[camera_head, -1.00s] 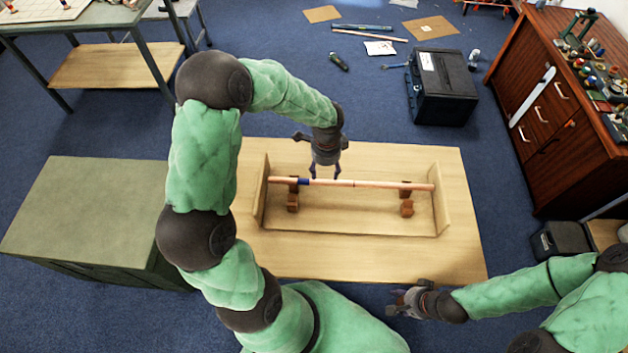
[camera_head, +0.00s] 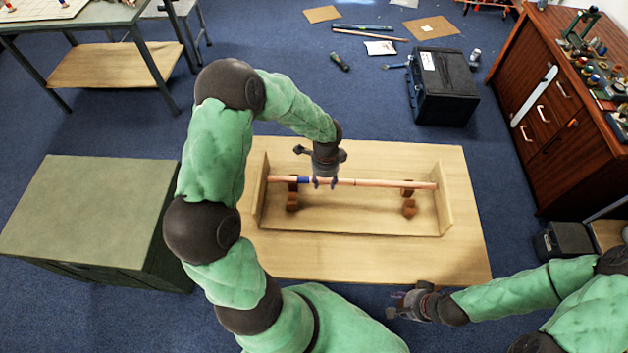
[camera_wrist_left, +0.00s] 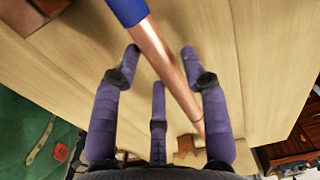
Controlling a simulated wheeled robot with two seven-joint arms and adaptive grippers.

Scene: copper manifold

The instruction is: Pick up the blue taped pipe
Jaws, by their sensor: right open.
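The copper pipe (camera_head: 375,183) with a band of blue tape (camera_head: 303,180) lies across the wooden rack, near its left end the tape. It also shows in the left wrist view (camera_wrist_left: 165,55), running diagonally with the blue part at the top. My left gripper (camera_head: 324,183) is at the pipe just right of the tape. In the left wrist view its fingers (camera_wrist_left: 160,60) are spread, with the pipe passing between them; no grip is visible. My right gripper (camera_head: 398,305) is open and empty in front of the table's near edge.
The rack's end boards (camera_head: 445,207) and brown supports (camera_head: 409,209) stand near the pipe. The wooden table (camera_head: 370,262) is otherwise clear. A green cabinet (camera_head: 90,205) is at left, a black case (camera_head: 442,85) behind, and a red-brown workbench (camera_head: 550,110) at right.

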